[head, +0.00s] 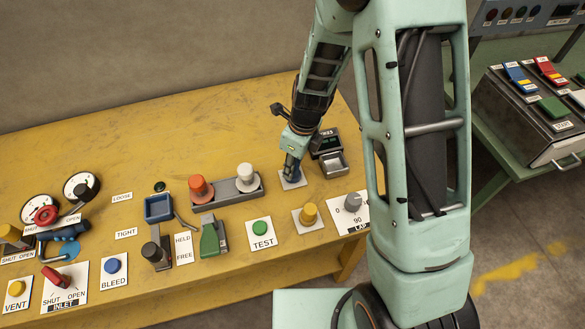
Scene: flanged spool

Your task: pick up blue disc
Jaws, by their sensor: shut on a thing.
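A grey tray with orange (200,188) and white knobs stands left of my gripper. A small metal box (333,163) is close on its right. A yellow knob (308,213), a grey dial (352,203) and a green TEST button (260,228) lie nearer the front edge.

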